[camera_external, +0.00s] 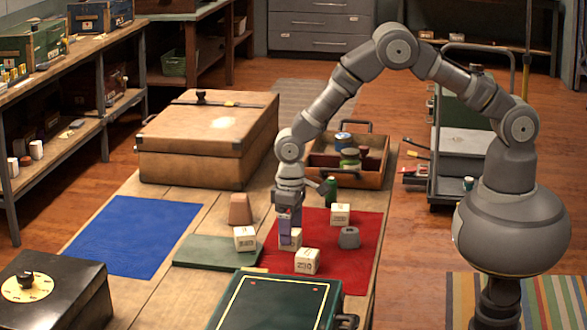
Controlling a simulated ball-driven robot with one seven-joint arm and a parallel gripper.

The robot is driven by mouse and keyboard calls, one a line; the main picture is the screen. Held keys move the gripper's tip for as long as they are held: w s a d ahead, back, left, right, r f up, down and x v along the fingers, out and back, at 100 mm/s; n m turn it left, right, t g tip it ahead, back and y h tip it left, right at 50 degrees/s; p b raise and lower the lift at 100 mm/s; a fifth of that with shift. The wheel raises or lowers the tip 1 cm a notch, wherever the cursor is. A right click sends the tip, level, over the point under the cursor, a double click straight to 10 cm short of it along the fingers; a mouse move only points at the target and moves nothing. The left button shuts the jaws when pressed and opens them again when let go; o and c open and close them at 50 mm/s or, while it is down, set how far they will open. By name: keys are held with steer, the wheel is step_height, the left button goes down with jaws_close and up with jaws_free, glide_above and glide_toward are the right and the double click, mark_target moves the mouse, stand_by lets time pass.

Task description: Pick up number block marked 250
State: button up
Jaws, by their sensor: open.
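A cream number block (307,262) stands at the front of the red mat (361,250); its mark looks like 250, though it is small. Another cream block (291,241) stands just behind and left of it, right at my gripper (289,233). My gripper points down, open, with its fingers over or around that block; I cannot tell whether they touch it. A third block (340,213) is at the back of the mat. A further block (245,238) stands at the green board's edge. The marks on these other blocks are too small to read.
A terracotta block (240,210) stands left, behind the green board (205,252). A green case (275,305) is in front, a wooden tray (374,177) behind. The blue mat (135,238) is clear.

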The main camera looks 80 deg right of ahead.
step_height(320, 180, down, 2)
steer(key=shift+f, duration=0.15)
steer(key=c, duration=1)
